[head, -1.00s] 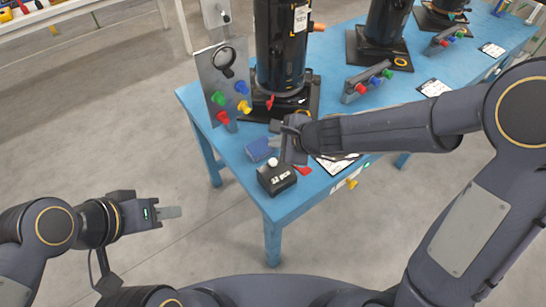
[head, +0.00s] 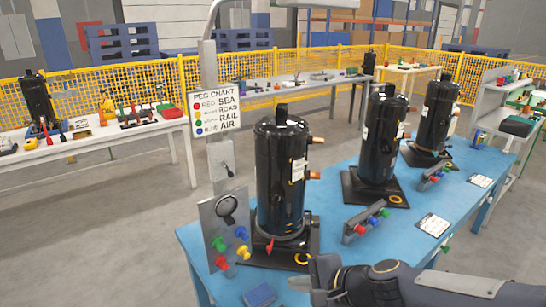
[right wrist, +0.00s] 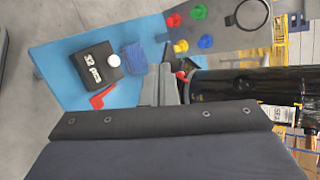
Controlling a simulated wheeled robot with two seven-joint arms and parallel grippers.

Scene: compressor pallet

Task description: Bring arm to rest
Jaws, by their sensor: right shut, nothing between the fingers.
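My right gripper (head: 308,283) is at the bottom of the head view, over the near edge of the blue table (head: 330,232). Its fingers also show in the right wrist view (right wrist: 160,88); they are shut with nothing between them. A blue block (head: 260,295) lies on the table left of the gripper and apart from it. In the right wrist view a black box with a white knob (right wrist: 96,66) and a red piece (right wrist: 102,97) lie near the blue block (right wrist: 134,57). My left gripper is outside both current views.
The nearest black compressor (head: 281,175) stands on its base behind the gripper. A panel with coloured pegs (head: 228,235) stands to its left. Two more compressors (head: 385,140) (head: 437,118) stand farther back. A peg bar (head: 365,223) and a label card (head: 433,225) lie to the right.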

